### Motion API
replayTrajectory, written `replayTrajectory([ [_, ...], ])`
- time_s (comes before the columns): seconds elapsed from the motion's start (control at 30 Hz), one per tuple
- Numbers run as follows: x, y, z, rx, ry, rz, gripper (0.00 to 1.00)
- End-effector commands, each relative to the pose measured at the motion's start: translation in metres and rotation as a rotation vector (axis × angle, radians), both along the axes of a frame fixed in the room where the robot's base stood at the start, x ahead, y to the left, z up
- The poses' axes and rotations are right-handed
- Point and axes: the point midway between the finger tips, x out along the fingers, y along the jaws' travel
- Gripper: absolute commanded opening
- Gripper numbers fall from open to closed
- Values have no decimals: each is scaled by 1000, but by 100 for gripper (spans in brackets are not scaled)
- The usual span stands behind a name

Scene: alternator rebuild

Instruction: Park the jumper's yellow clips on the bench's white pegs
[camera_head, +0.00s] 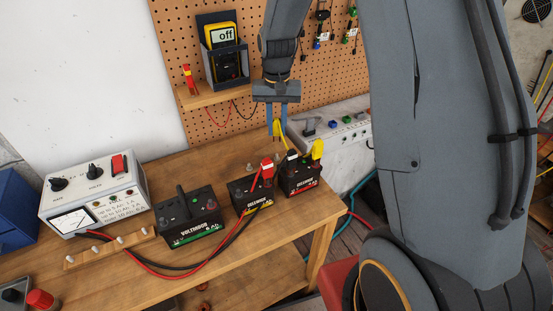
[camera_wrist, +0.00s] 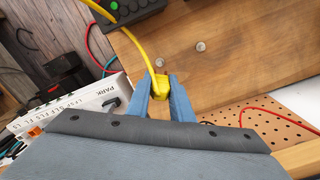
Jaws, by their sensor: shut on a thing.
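My gripper (camera_head: 276,116) is shut on one yellow clip (camera_head: 277,128) of the jumper, raised above the back right of the bench. The wrist view shows this yellow clip (camera_wrist: 160,84) between the blue fingers (camera_wrist: 160,92), its yellow cable running up and left. The other yellow clip (camera_head: 318,149) is at the top of the right-hand battery (camera_head: 300,178). Two round, pale pegs show on the bench in the wrist view, one (camera_wrist: 200,46) beyond the clip and one (camera_wrist: 159,62) close to it, partly crowded by the cable. The held clip appears apart from both.
A middle battery (camera_head: 250,194) carries a red clip (camera_head: 267,166). A green-striped battery (camera_head: 189,218) and a meter box (camera_head: 95,198) stand left. A wooden strip with pale pegs (camera_head: 109,246) lies at the front. A pegboard (camera_head: 330,90) rises behind. A grey-white machine (camera_head: 347,122) stands right.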

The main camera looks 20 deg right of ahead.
Motion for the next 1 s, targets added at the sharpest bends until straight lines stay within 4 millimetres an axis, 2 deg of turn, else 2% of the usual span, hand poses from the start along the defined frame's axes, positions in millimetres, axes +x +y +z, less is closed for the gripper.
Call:
replayTrajectory([
  [0.03, 1, 0, -14, 0, 1, 0, 9],
  [0.1, 1, 0, -24, 0, 0, 0, 9],
  [0.3, 1, 0, -43, 0, -1, 0, 9],
  [0.77, 0, 0, -46, 0, -2, 1, 9],
  [1.0, 0, 0, -55, 0, -1, 1, 9],
])
